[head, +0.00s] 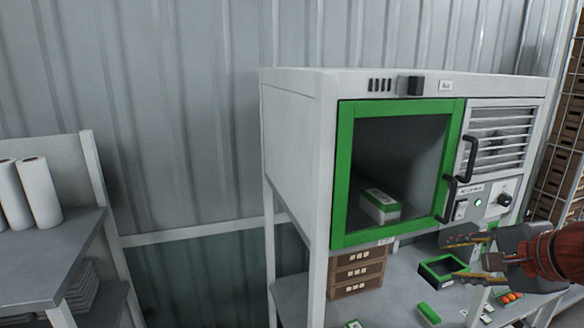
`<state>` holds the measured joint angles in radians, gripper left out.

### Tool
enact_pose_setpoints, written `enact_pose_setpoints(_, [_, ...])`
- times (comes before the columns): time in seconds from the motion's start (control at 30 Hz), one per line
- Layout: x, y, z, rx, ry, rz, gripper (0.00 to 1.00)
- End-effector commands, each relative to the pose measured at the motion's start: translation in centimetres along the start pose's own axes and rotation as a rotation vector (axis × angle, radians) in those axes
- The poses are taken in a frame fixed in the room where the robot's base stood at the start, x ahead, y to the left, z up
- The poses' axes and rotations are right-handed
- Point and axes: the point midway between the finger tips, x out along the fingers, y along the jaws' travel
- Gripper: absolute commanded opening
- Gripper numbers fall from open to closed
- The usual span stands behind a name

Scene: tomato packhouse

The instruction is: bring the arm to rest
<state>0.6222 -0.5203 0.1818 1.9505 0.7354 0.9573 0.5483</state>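My gripper (453,259) is at the lower right in the head view, with its fingers pointing left. The two fingers are spread apart and I see nothing held between them. My red arm comes in from the right edge. The gripper shows in front of the lower right of a white cabinet (295,140) with a green-framed window door (345,180). The door looks shut, and a white and green box (380,206) sits behind it. I cannot tell how far the fingers are from the cabinet.
A grey shelf (50,255) with white rolls (38,190) stands at left. Stacked crates (560,130) stand at far right.

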Motion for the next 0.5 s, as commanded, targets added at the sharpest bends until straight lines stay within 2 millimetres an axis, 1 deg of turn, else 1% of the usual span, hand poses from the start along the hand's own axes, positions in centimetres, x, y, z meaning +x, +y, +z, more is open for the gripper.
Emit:
enact_pose_setpoints(0.03, [1.8, 3.9, 1.0, -0.115, -0.001, 0.057, 0.35])
enact_pose_setpoints(0.07, [2.6, 5.9, 1.5, -0.191, -0.001, 0.091, 0.35])
enact_pose_setpoints(0.1, [3.5, 8.5, 2.1, -0.292, -0.004, 0.136, 0.35])
enact_pose_setpoints(0.17, [4.8, 12.4, 3.1, -0.442, -0.015, 0.200, 0.35])
enact_pose_setpoints(0.2, [5.6, 15.1, 3.7, -0.542, -0.025, 0.242, 0.35])
enact_pose_setpoints(0.27, [6.8, 19.0, 4.6, -0.691, -0.046, 0.300, 0.35])
enact_pose_setpoints(0.3, [7.5, 21.5, 5.2, -0.782, -0.061, 0.334, 0.35])
enact_pose_setpoints(0.37, [8.5, 24.9, 5.9, -0.908, -0.083, 0.377, 0.35])
enact_pose_setpoints(0.4, [9.2, 26.9, 6.4, -0.983, -0.097, 0.402, 0.35])
enact_pose_setpoints(0.47, [10.1, 29.9, 7.1, -1.083, -0.117, 0.433, 0.35])
enact_pose_setpoints(0.5, [10.7, 31.8, 7.5, -1.138, -0.130, 0.449, 0.35])
